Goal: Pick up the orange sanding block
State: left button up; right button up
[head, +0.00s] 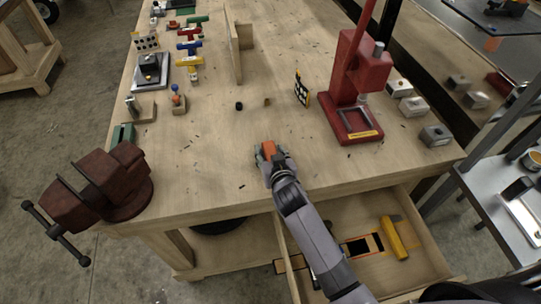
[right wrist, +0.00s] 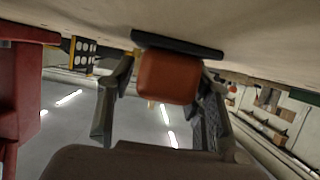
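The orange sanding block (head: 269,147) is near the front edge of the wooden workbench, between the fingers of my right gripper (head: 270,153). The right wrist view shows the orange block (right wrist: 168,77) with a dark flat base, close to the bench surface. In that view the fingers of my right gripper (right wrist: 167,85) are on both sides of the block and appear to touch it, so it looks shut on it. Whether the base still rests on the bench cannot be told. My left gripper is not in view.
A red press (head: 352,95) stands to the right and a dark red vise (head: 103,190) at the front left corner. An open drawer (head: 425,250) holds a yellow tool (head: 394,238). An upright board (head: 233,45) stands farther back. The bench around the block is mostly clear.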

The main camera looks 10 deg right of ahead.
jog(key=c, duration=0.8)
